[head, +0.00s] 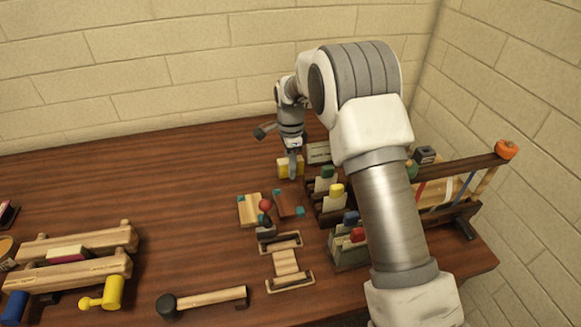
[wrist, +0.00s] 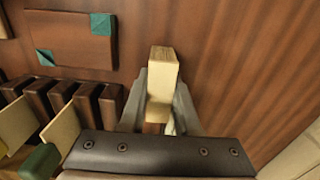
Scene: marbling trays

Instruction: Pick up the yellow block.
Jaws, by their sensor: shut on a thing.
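The yellow block (wrist: 162,75) is pale yellow and box-shaped, and stands out between the two fingers in the wrist view. My gripper (wrist: 160,110) is shut on it, with one finger on each side. In the head view the yellow block (head: 284,168) is at the back middle of the table, partly hidden by my gripper (head: 292,168). I cannot tell whether the block touches the table.
A dark slotted rack (head: 315,203) with cards and coloured knobs stands close to the right of my gripper. A brown panel with teal corners (head: 288,204) lies in front. A wooden rack (head: 75,245) stands at the left. The back left of the table is clear.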

